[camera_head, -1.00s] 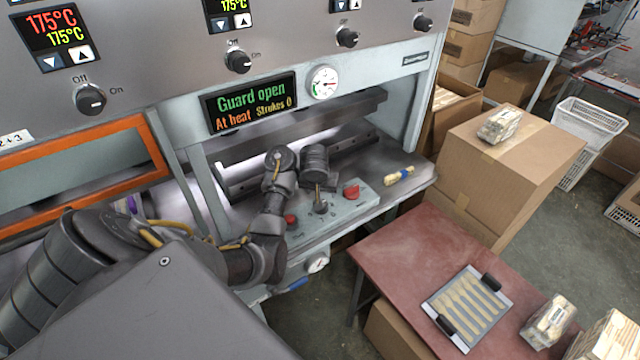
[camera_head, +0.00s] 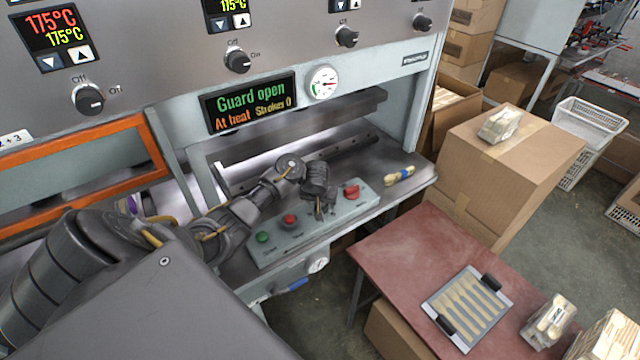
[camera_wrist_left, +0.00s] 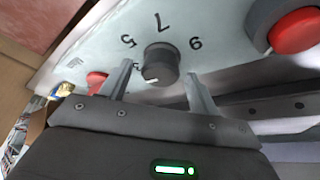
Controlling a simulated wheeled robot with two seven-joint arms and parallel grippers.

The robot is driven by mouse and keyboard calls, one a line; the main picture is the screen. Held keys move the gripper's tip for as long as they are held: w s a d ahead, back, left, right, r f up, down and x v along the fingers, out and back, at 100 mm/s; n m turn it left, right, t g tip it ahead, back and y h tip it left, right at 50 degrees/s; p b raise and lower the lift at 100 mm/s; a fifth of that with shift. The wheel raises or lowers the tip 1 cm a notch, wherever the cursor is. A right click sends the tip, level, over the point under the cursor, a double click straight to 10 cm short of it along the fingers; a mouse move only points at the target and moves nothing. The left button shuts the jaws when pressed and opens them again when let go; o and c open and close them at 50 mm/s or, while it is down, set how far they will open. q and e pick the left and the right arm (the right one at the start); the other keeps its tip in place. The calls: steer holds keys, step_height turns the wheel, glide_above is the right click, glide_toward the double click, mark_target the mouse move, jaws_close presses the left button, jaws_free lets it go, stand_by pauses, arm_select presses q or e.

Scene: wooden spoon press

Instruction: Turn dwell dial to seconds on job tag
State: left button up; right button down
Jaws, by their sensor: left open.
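The dwell dial (camera_wrist_left: 160,63) is a dark round knob on the pale control panel (camera_head: 335,214). In the left wrist view its white mark points toward my gripper, and the digits 5, 7 and 9 show upside down around it; another digit is partly hidden. My left gripper (camera_wrist_left: 160,80) is open, one finger on each side of the knob; I cannot tell whether they touch it. In the head view the left gripper (camera_head: 319,207) is over the panel and largely hides the dial. I cannot make out a job tag. My right gripper is not in view.
A green button (camera_head: 263,237) and a red button (camera_head: 290,221) sit left of the dial, and a larger red control (camera_head: 351,191) to its right. A banded spoon bundle (camera_head: 399,176) lies beyond the panel. A red table (camera_head: 405,250) holds a spoon tray (camera_head: 435,307).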

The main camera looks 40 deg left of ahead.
arm_select(q)
steer(key=shift+r, duration=0.1)
steer(key=c, duration=1)
steer(key=m+h, duration=0.1)
steer(key=m, duration=0.2)
steer(key=shift+a+t, duration=0.1)
steer(key=shift+t, duration=0.2)
steer(key=m+h, duration=0.1)
steer(key=m, duration=0.2)
steer(key=shift+a+m, duration=0.1)
steer(key=shift+m, duration=0.3)
steer(key=shift+a+m+h, duration=0.1)
steer(key=shift+m+h, duration=0.6)
steer(key=shift+m, duration=0.5)
steer(key=shift+m+h+b, duration=0.4)
steer(key=shift+m, duration=0.8)
